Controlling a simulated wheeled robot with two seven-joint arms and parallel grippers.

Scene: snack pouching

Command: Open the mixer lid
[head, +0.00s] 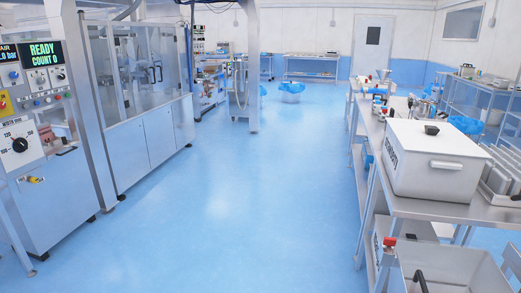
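No thing in the head view is clearly marked as the mixer, and I cannot tell which one it is. A white box (433,178) with dark lettering on its left side stands on the steel table at the right. Several small machines and metal vessels (384,76) stand farther back on the same row of tables, too small to make out. Neither of my grippers is in view.
A grey bin (455,268) is at the lower right. Wire shelving (480,105) stands behind the tables. The blue floor (225,190) between is clear.

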